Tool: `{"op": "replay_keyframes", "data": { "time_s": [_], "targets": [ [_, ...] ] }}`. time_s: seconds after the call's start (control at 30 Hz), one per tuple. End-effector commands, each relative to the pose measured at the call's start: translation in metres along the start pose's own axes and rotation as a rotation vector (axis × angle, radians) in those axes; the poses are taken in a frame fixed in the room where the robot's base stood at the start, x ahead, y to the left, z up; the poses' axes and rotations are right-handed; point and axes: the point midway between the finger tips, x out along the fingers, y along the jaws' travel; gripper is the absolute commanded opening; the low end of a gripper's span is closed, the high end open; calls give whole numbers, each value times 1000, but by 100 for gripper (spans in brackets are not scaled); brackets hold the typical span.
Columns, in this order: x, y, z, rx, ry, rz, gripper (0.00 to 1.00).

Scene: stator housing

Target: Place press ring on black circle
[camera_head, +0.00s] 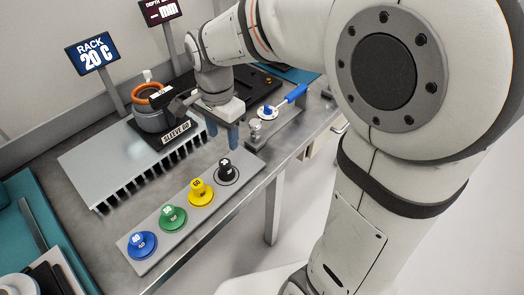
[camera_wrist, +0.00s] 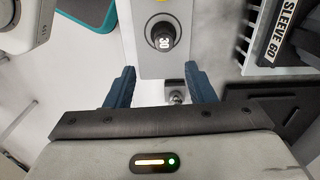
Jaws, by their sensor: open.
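A black knob (camera_head: 227,169) marked 30 stands upright inside a black circle (camera_head: 236,180) at the right end of a grey plate. The knob also shows in the wrist view (camera_wrist: 163,37), beyond the fingertips. I cannot tell whether this knob is the press ring. My gripper (camera_head: 223,133) is above the bench, just behind the black knob in the head view. Its blue fingers (camera_wrist: 161,84) are apart with nothing held between them. Part of the black circle is hidden by the knob.
Yellow (camera_head: 201,193), green (camera_head: 173,218) and blue (camera_head: 142,244) knobs share the plate. A ribbed metal block (camera_head: 110,163) and a SLEEVE 60 holder (camera_head: 176,133) with an orange-rimmed cup (camera_head: 150,110) stand behind. A blue-handled tool (camera_head: 292,95) and small metal post (camera_head: 255,130) are right.

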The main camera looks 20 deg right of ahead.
Motion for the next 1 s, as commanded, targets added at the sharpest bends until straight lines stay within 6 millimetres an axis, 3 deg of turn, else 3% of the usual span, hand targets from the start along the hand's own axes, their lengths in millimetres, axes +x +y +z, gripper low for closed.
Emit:
{"op": "replay_keyframes", "data": {
  "time_s": [0.3,0.5,0.7,1.0],
  "targets": [
    [-9,98,-23,-511,85,-85,49],
    [-2,146,-23,-808,158,-94,49],
    [2,161,-22,-923,187,-90,49],
    [3,161,-22,-928,187,-89,49]
  ]
}}
